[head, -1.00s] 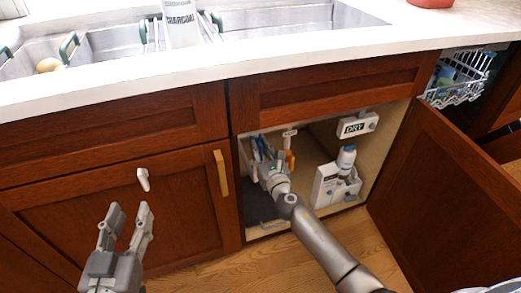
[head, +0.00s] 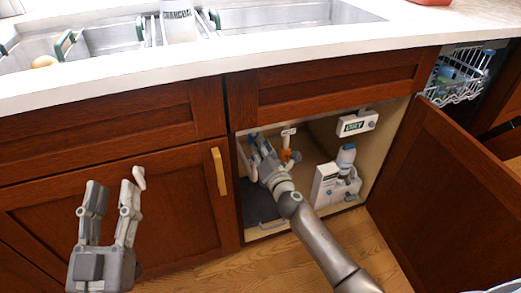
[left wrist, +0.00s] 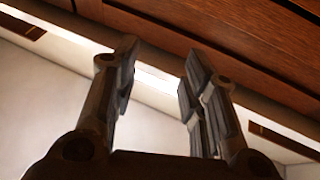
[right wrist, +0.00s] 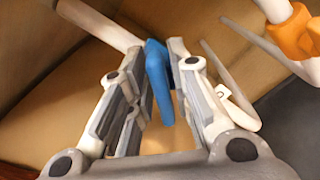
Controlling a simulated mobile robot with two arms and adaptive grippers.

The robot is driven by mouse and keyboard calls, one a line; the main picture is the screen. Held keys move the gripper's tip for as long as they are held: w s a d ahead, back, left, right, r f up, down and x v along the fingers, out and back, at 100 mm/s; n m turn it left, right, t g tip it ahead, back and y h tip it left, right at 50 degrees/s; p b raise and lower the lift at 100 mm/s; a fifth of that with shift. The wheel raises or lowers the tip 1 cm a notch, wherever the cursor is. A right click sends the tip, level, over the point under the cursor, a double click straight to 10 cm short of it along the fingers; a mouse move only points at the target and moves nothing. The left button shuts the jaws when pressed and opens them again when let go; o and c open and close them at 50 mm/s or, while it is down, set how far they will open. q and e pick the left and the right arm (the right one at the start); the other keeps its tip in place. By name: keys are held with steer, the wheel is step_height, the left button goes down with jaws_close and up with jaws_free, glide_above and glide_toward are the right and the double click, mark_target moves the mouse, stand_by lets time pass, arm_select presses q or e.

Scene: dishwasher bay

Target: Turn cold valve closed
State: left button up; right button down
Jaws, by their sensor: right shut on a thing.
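The cold valve has a blue handle (right wrist: 158,80), seen in the right wrist view between the fingers of my right gripper (right wrist: 160,62). My right gripper (head: 258,148) reaches into the open cabinet under the sink and is shut on this handle. In the head view a bit of blue (head: 253,137) shows by its fingertips, small and partly hidden. My left gripper (head: 112,186) is open and empty in front of the closed cabinet door. Its spread fingers also show in the left wrist view (left wrist: 158,75).
An orange valve handle (head: 288,156) is right of my right gripper, with pipes around it. A white caddy (head: 325,184) with a bottle (head: 346,158) stands further right. The open cabinet door (head: 440,180) bounds the right side. A dishwasher rack (head: 458,85) is beyond.

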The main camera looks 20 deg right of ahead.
steer(key=m, duration=0.3)
steer(key=shift+d+f, duration=0.1)
steer(key=shift+f, duration=0.1)
steer(key=m, duration=0.2)
steer(key=shift+f+m, duration=0.1)
steer(key=shift+m, duration=0.2)
steer(key=m, duration=0.2)
steer(key=shift+d+f+m, duration=0.1)
steer(key=shift+m, duration=0.3)
arm_select(q)
steer(key=shift+s+r+t, duration=0.15)
steer(key=shift+r+t, duration=0.15)
steer(key=shift+r, duration=0.2)
arm_select(e)
steer(key=shift+m, duration=0.5)
arm_select(q)
steer(key=shift+f, duration=0.2)
arm_select(e)
steer(key=shift+f, duration=0.1)
arm_select(q)
steer(key=shift+r, duration=0.1)
arm_select(e)
steer(key=c, duration=1.5)
jaws_free()
